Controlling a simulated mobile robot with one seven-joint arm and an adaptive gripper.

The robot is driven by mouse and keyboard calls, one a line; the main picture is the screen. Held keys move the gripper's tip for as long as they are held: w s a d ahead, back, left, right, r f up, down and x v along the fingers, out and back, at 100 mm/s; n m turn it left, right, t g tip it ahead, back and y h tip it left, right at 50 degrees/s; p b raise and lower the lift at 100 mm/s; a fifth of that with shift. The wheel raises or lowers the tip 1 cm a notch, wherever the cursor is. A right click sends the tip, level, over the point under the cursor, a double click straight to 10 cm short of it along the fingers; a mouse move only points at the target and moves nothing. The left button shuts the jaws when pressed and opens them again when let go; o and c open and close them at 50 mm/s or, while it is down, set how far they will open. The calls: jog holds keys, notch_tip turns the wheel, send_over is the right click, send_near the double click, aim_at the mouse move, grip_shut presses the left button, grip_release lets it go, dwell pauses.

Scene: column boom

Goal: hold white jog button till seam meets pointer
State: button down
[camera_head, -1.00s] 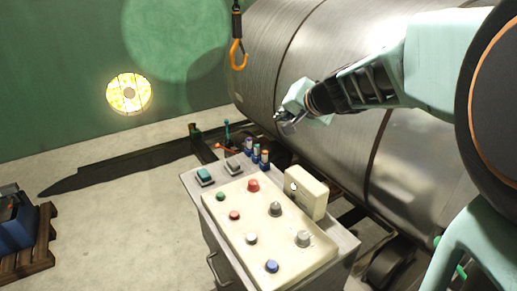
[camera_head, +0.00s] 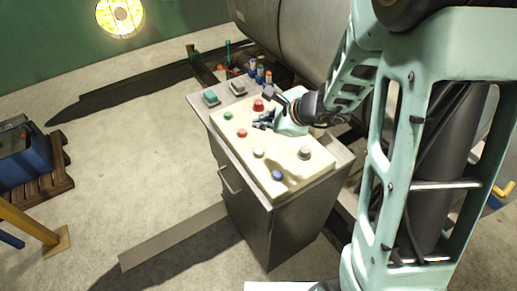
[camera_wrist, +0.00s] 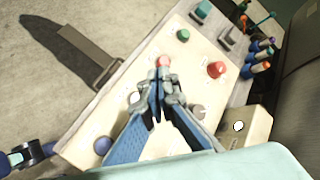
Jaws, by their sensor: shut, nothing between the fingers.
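The white jog button (camera_head: 258,153) sits on the cream panel of the control console, near its left edge; it also shows in the wrist view (camera_wrist: 134,97), left of the fingers. My gripper (camera_head: 260,122) is shut and empty over the panel, beyond the white button and near the small red button (camera_head: 242,133). In the wrist view my fingertips (camera_wrist: 161,82) overlap the lower part of that red button (camera_wrist: 162,61); contact cannot be told. The steel drum (camera_head: 315,28) lies behind the console, with a dark line around it. I cannot make out the pointer.
The panel also holds a large red button (camera_head: 258,105), a green button (camera_head: 228,117), a blue button (camera_head: 278,175) and a grey knob (camera_head: 305,153). A cream box (camera_wrist: 257,128) stands beside the panel. Open floor (camera_head: 140,165) lies left of the console (camera_head: 285,225).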

jog(key=shift+f, duration=0.15)
jog(key=b, duration=0.6)
send_over(260, 152)
notch_tip(260, 152, down, 7)
jog(key=shift+r, duration=0.1)
jog(key=shift+f+b, duration=0.85)
jog(key=shift+f, duration=0.15)
dwell(0.3)
jog(key=shift+f+b, duration=0.3)
jog(key=shift+b, duration=0.4)
jog(key=shift+f+b, duration=0.5)
jog(key=shift+b, duration=0.15)
dwell(4.1)
